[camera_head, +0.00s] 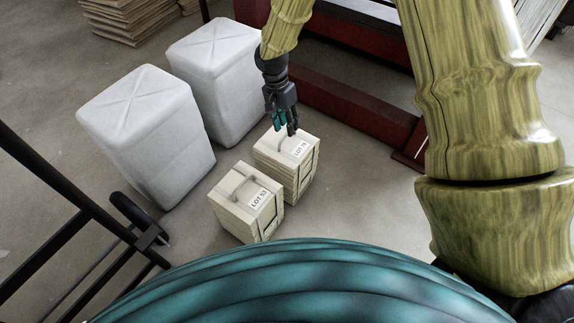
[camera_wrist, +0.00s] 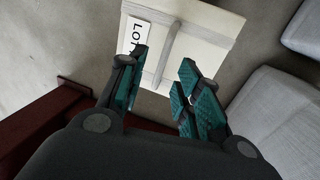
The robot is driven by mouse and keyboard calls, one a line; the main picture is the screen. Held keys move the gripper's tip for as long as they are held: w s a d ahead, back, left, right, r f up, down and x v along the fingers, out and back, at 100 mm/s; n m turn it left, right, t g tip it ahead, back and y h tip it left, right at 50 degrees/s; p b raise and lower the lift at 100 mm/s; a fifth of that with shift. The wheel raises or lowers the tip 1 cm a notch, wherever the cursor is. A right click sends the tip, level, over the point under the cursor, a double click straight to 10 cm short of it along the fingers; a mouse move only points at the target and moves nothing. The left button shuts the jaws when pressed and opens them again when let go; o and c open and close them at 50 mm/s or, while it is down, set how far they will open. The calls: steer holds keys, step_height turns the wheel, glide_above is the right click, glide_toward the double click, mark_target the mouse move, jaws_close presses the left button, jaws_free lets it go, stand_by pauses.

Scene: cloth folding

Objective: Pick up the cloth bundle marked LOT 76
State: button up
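The cloth bundle marked LOT 76 (camera_head: 275,166) is a cream, block-shaped stack on the floor, with a white label and a raised strap handle on top. The label's number is small and hard to read. My gripper (camera_head: 285,131) points down just over this bundle's top. In the wrist view my gripper (camera_wrist: 164,58) is open, its teal-padded fingers apart. The bundle's top (camera_wrist: 208,22) lies ahead of them, with the handle (camera_wrist: 168,50) showing in the gap between. The left finger hides part of the label. I cannot tell whether a finger touches the bundle.
A similar bundle marked LOT 52 (camera_head: 232,212) stands close at the front left. Two large pale wrapped blocks (camera_head: 150,135) (camera_head: 215,75) stand to the left. A red metal frame (camera_head: 350,105) runs behind on the right. A black wheeled rack (camera_head: 75,225) is at the left.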

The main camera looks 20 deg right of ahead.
steer(key=shift+s+f+b, duration=0.25)
steer(key=shift+f+b, duration=0.4)
steer(key=shift+f, duration=0.45)
steer(key=shift+s+f+b, duration=0.2)
steer(key=shift+f+b, duration=0.45)
steer(key=shift+f, duration=0.4)
jaws_close()
